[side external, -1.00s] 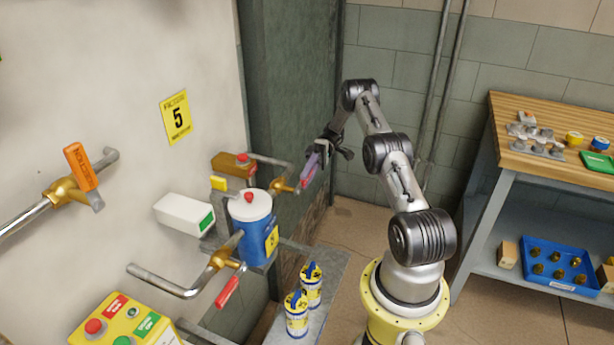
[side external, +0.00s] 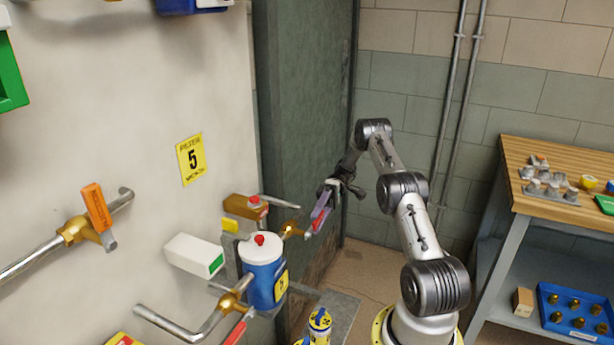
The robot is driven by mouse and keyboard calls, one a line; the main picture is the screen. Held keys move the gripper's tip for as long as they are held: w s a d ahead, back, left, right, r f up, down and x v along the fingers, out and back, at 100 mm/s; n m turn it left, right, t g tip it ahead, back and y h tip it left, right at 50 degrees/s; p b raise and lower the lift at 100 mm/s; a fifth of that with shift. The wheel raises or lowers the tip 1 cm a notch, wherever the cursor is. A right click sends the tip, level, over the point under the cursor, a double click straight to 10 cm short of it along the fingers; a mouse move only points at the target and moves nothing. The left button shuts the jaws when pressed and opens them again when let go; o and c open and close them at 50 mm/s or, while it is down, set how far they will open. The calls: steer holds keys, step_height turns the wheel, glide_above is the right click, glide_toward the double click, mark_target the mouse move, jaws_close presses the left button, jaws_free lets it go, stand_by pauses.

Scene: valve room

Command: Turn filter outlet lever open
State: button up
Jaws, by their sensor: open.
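The blue filter canister (side external: 265,280) with a white lid and red knob stands by the pale wall. A brass valve (side external: 292,229) on the pipe behind it carries a red lever (side external: 319,226) pointing right. A second brass valve (side external: 230,303), nearer the camera, has a red lever (side external: 236,332) pointing down. No readable label tells which one is the outlet. My gripper (side external: 327,198) is open at the rear lever, with a purple piece along that lever's upper side. I cannot tell whether the fingers touch the lever.
An orange-handled valve (side external: 97,208) is on the wall pipe at left. A white box (side external: 195,254) with a green end sticks out beside the canister. A blue-and-yellow can (side external: 320,325) stands on the bench in front. A workbench (side external: 570,150) stands at right.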

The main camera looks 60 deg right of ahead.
steer(key=r+h, duration=0.2)
steer(key=h, duration=0.1)
steer(key=shift+a, duration=0.35)
steer(key=h, duration=0.1)
steer(key=a+r+h, duration=0.1)
steer(key=h, duration=0.1)
steer(key=r+h, duration=0.1)
steer(key=shift+a+h, duration=0.3)
steer(key=shift+h, duration=0.1)
steer(key=a+h, duration=0.1)
steer(key=h, duration=0.2)
step_height(320, 180, up, 15)
steer(key=h, duration=0.5)
glide_above(315, 222)
steer(key=a, duration=0.4)
steer(key=s+a+r+n+t, duration=0.1)
steer(key=s+a+r, duration=0.1)
steer(key=a, duration=0.3)
steer(key=s+a+r+n+t, duration=0.1)
steer(key=s+a+r, duration=0.1)
steer(key=a+r, duration=0.2)
steer(key=shift+a+t, duration=0.3)
steer(key=shift+a, duration=0.75)
